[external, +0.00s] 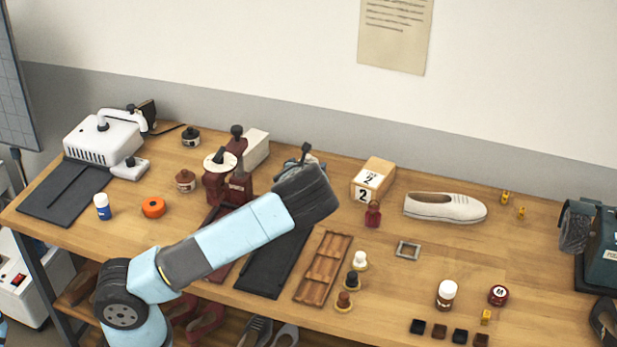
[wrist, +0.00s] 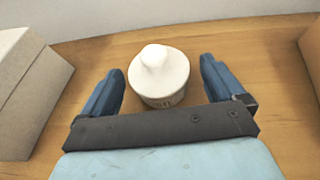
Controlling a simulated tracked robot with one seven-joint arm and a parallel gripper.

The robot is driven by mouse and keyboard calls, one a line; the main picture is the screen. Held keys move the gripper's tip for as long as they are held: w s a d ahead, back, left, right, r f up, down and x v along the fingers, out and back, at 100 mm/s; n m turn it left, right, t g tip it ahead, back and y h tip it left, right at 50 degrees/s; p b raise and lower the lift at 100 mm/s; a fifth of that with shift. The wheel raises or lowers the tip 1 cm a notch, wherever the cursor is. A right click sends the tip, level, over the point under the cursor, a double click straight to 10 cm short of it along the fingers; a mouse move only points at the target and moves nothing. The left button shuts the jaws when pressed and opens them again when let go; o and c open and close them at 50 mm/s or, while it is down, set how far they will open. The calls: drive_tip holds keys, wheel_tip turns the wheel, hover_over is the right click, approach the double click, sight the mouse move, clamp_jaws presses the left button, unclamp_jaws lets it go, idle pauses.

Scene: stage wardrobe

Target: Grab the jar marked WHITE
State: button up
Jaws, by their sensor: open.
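A white jar (wrist: 158,72) with a knobbed lid stands upright on the wooden bench in the wrist view. Lettering on its front is partly covered by my gripper's front edge and cannot be read. My gripper (wrist: 161,70) is open, with one blue finger on each side of the jar and a gap to each. In the external view my gripper reaches over the back of the bench, and my arm hides the jar there. A black-lidded jar (external: 190,137) and a brown jar (external: 185,181) stand farther left.
A pale box (external: 256,147) is left of my gripper, also in the wrist view (wrist: 30,85). A wooden block marked 2 (external: 373,178) is to the right, its edge in the wrist view (wrist: 312,45). A dark red press (external: 236,185) stands nearby. The wall is close behind.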

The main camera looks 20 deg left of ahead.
drive_tip(key=shift+x, duration=1.75)
drive_tip(key=shift+r, duration=0.1)
drive_tip(key=c, duration=1.3)
